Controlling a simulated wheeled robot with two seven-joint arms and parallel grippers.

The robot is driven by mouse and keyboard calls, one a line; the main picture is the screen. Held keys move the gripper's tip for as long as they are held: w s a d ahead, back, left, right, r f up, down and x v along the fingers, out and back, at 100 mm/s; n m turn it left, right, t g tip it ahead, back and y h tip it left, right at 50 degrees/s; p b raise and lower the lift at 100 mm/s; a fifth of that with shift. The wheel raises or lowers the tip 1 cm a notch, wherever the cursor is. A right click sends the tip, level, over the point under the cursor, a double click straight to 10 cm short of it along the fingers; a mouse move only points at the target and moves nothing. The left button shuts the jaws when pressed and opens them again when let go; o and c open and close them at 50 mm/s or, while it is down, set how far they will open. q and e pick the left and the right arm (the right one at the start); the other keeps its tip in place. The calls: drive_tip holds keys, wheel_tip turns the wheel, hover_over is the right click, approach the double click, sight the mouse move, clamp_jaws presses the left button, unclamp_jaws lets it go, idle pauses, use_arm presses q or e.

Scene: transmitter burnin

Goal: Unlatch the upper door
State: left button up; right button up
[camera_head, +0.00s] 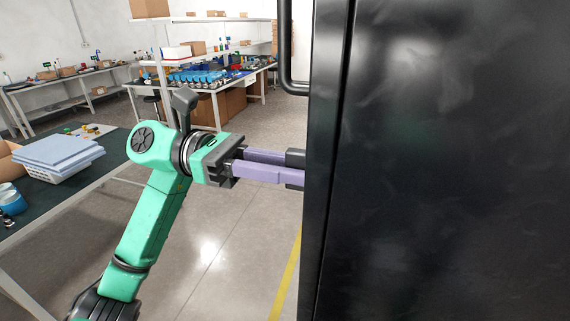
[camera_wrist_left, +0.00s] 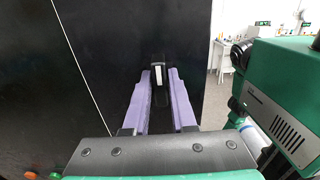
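The dark cabinet door (camera_head: 440,160) fills the right half of the head view. It also fills the left and middle of the left wrist view (camera_wrist_left: 60,80). A small black latch with a pale face (camera_wrist_left: 158,76) stands out from the door; its dark end also shows at the door's edge in the head view (camera_head: 295,157). My left gripper (camera_head: 298,168) reaches it from the left with its purple fingers. In the left wrist view the fingers (camera_wrist_left: 159,88) are apart, one on each side of the latch, with narrow gaps seeming to show. My right gripper is not in view.
A black bar handle (camera_head: 287,55) is above my left gripper on the cabinet's edge. A workbench (camera_head: 70,195) with a pale stacked basket (camera_head: 60,155) stands at the left. Benches and shelves are farther back. Grey floor (camera_head: 215,255) with a yellow line is clear below the gripper.

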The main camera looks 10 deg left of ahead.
use_arm(q)
clamp_jaws()
